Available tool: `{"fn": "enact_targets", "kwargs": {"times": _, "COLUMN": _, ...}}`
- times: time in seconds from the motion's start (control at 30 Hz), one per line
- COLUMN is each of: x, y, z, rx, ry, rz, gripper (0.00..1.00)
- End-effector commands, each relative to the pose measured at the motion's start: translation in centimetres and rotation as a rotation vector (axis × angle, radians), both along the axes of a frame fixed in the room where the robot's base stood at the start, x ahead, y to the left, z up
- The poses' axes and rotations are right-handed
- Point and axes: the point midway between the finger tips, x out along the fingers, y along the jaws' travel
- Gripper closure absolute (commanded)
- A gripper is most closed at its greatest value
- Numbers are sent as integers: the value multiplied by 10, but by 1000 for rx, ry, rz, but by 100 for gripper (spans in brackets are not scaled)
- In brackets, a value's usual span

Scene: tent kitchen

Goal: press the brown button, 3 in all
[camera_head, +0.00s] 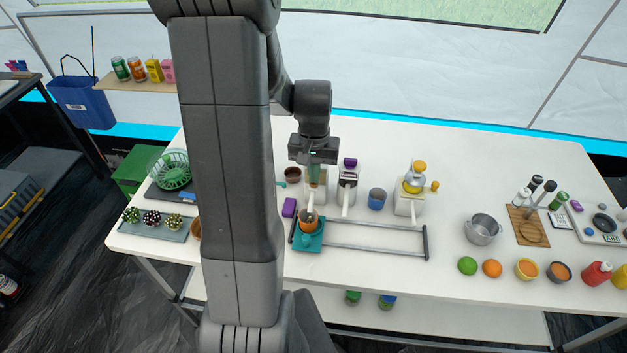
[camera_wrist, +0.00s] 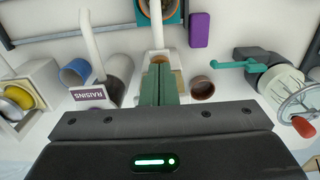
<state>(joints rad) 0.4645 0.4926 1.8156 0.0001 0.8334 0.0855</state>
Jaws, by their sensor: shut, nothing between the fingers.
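My gripper (camera_head: 313,182) points straight down over the leftmost white dispenser (camera_head: 321,190) on the table. Its green fingers are shut together and empty; they also show in the wrist view (camera_wrist: 159,72). A small brown patch (camera_wrist: 160,59) shows right at the fingertips on top of the dispenser, and it looks like the brown button. The fingers hide most of it. I cannot tell whether they touch it or how far down it is. A white spout runs from the dispenser toward a brown cup (camera_head: 308,221) on a teal carriage (camera_head: 309,240).
A dispenser labelled raisins (camera_wrist: 91,95) and one with a yellow dome (camera_head: 413,186) stand to the right in the head view. A blue cup (camera_head: 377,199), brown bowl (camera_head: 292,174) and purple block (camera_head: 289,208) are close by. Metal rails (camera_head: 375,222) run along the front.

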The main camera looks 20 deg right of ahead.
Motion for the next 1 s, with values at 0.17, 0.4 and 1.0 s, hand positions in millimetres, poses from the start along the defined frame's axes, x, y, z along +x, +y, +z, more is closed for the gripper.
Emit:
{"fn": "enact_targets", "kwargs": {"times": 0.17, "x": 0, "y": 0, "z": 0, "rx": 0, "ry": 0, "rz": 0, "gripper": 100}}
{"fn": "enact_targets", "kwargs": {"times": 0.4, "x": 0, "y": 0, "z": -2, "rx": 0, "ry": 0, "rz": 0, "gripper": 100}}
{"fn": "enact_targets", "kwargs": {"times": 1.0, "x": 0, "y": 0, "z": -10, "rx": 1, "ry": 1, "rz": 0, "gripper": 100}}
